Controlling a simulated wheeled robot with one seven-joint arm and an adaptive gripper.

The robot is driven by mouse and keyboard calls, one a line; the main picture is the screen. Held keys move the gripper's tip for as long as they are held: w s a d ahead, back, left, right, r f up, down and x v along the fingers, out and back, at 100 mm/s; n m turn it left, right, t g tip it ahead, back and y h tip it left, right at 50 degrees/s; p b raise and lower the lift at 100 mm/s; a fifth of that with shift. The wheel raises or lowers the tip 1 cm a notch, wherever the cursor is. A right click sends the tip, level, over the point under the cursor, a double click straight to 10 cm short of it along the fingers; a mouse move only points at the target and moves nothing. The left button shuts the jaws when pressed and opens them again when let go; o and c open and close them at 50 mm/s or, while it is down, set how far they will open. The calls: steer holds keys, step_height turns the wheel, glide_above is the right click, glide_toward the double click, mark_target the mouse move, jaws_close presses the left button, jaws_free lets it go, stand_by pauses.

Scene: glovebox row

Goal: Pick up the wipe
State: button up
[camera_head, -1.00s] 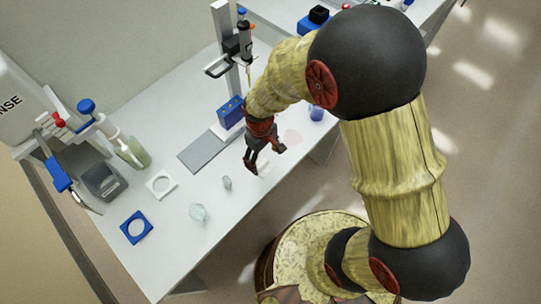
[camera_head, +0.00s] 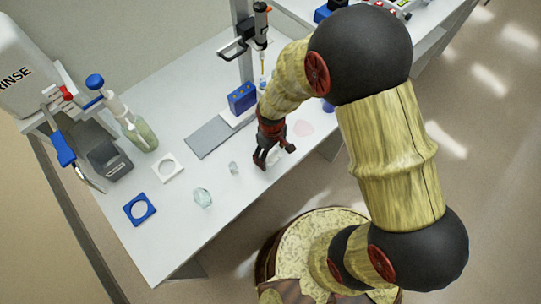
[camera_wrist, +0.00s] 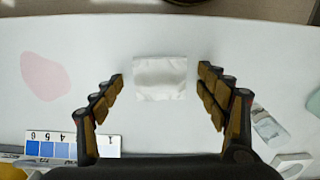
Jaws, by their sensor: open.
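The wipe (camera_wrist: 160,78) is a small white crumpled square lying flat on the white bench. In the wrist view it lies between the fingertips of my gripper (camera_wrist: 160,76), with a gap on both sides. My gripper is open and empty. In the head view my gripper (camera_head: 272,160) points down over the bench near its front edge, and the wipe (camera_head: 276,157) shows only partly behind the fingers. I cannot tell how high the fingertips are above the bench.
A pink patch (camera_wrist: 44,76) lies left of the wipe. A numbered blue colour strip (camera_wrist: 70,145) is nearby. The head view shows a small glass piece (camera_head: 234,168), a pale faceted object (camera_head: 203,197), a white holder (camera_head: 168,167), a blue holder (camera_head: 139,209) and a stand with grey base (camera_head: 208,137).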

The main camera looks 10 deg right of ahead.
steer(key=shift+c, duration=0.7)
steer(key=c, duration=0.7)
steer(key=shift+r, duration=0.15)
steer(key=shift+c, duration=0.2)
